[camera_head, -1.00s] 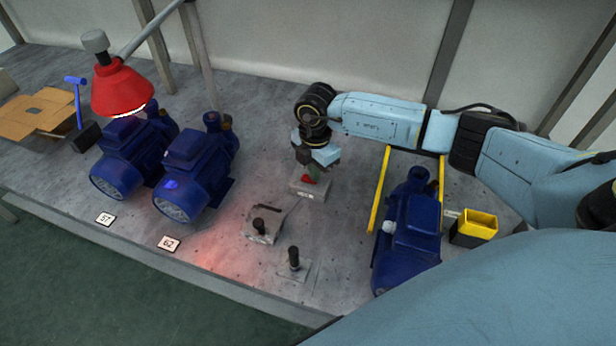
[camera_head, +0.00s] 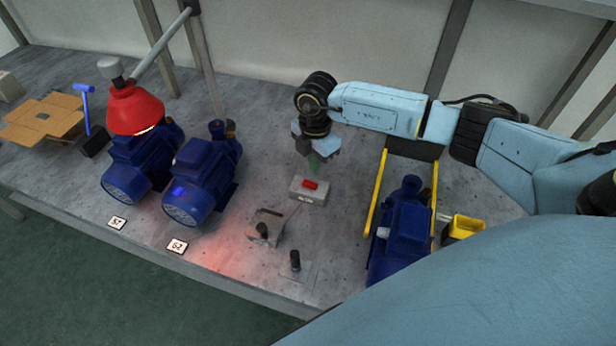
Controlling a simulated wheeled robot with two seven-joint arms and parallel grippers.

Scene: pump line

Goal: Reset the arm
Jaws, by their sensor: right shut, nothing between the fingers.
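My right arm comes in from the right. Its gripper (camera_head: 315,160) points down, shut and empty, above and slightly behind a small grey box with a red rocker switch (camera_head: 309,187). A gap shows between the fingertips and the switch box. My left gripper is not in view.
Blue pumps stand at the left (camera_head: 200,178) beside number cards, under a red lamp (camera_head: 135,108). Two black-knobbed levers (camera_head: 295,262) stand near the front edge.

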